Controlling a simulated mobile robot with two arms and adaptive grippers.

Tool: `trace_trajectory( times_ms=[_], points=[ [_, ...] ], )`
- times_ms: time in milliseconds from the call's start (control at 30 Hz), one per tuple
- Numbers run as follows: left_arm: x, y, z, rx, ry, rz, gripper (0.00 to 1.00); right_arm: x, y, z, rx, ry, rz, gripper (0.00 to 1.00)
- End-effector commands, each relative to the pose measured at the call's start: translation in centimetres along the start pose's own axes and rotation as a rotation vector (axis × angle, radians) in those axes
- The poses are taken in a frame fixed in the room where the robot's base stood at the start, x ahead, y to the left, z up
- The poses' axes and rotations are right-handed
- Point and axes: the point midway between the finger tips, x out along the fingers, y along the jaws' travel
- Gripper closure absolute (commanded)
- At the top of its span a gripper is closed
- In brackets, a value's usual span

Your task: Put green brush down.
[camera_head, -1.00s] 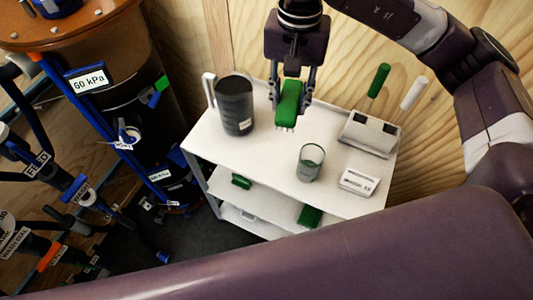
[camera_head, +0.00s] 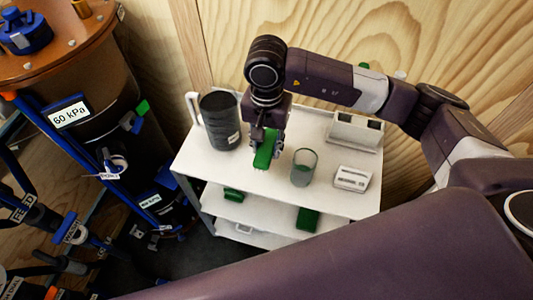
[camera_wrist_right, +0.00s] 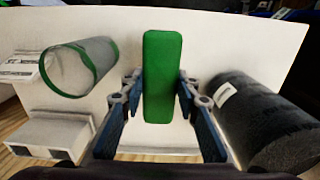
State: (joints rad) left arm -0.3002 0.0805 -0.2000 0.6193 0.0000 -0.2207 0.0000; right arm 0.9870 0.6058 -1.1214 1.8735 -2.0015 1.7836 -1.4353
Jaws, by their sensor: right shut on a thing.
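The green brush (camera_head: 265,149) is in my right gripper (camera_head: 268,135), over the white cart's top shelf (camera_head: 228,168), between the dark jug and the glass. In the right wrist view, the brush (camera_wrist_right: 163,78) shows its plain green back between the two fingers of my right gripper (camera_wrist_right: 160,95). Its bristles are hidden there. In the head view it is low, close to the shelf; I cannot tell whether it touches. My left gripper is not in view.
A dark jug (camera_head: 220,122) stands left of the brush. A green-rimmed glass (camera_head: 303,168), a small white labelled box (camera_head: 352,178) and a white holder (camera_head: 354,132) stand to its right. Green items (camera_head: 308,219) lie on the lower shelf. A tank with a gauge label (camera_head: 68,115) is at left.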

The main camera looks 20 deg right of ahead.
Motion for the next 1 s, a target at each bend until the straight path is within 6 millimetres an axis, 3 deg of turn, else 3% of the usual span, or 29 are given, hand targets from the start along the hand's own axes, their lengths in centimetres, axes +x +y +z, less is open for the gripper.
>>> trace_trajectory(
  times_ms=[233,467,867,900,1000],
  points=[
    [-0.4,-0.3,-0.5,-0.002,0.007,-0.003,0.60,1.8,0.0,0.0,0.001,-0.001,0.001,0.90],
    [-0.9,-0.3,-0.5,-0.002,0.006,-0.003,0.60,5.0,0.0,0.0,0.000,0.000,0.000,0.90],
    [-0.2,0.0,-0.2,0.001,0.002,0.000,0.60,5.6,0.0,-0.1,-0.001,0.002,-0.001,0.90],
    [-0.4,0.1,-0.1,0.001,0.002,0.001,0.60,5.4,0.0,-0.1,0.000,0.002,-0.001,0.66],
    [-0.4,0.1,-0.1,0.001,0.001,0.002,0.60,5.4,0.0,-0.1,0.000,0.001,-0.001,0.55]
  ],
)
